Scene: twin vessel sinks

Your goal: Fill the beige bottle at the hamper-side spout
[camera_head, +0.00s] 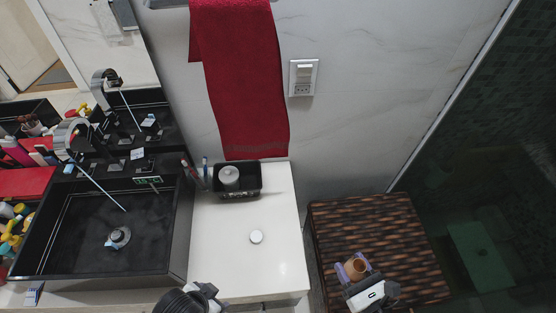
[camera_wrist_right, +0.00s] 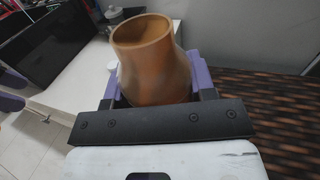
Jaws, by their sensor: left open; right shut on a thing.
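The beige bottle (camera_head: 356,268), tan-brown with a wide open mouth, is in my right gripper (camera_head: 354,272), above the woven hamper (camera_head: 375,222). In the right wrist view the bottle (camera_wrist_right: 150,65) stands between the purple fingers of the right gripper (camera_wrist_right: 155,88), mouth up; its inside is empty as far as I see. The chrome spout (camera_head: 76,135) curves over the black sink (camera_head: 70,235) at the left, far from the bottle. A thin pale line runs from it into the basin; I cannot tell if it is water. My left gripper (camera_head: 207,292) is open at the bottom edge, partly cut off.
A red towel (camera_head: 240,80) hangs behind. A glass partition (camera_head: 480,150) stands right of the hamper. Clutter crowds the far left.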

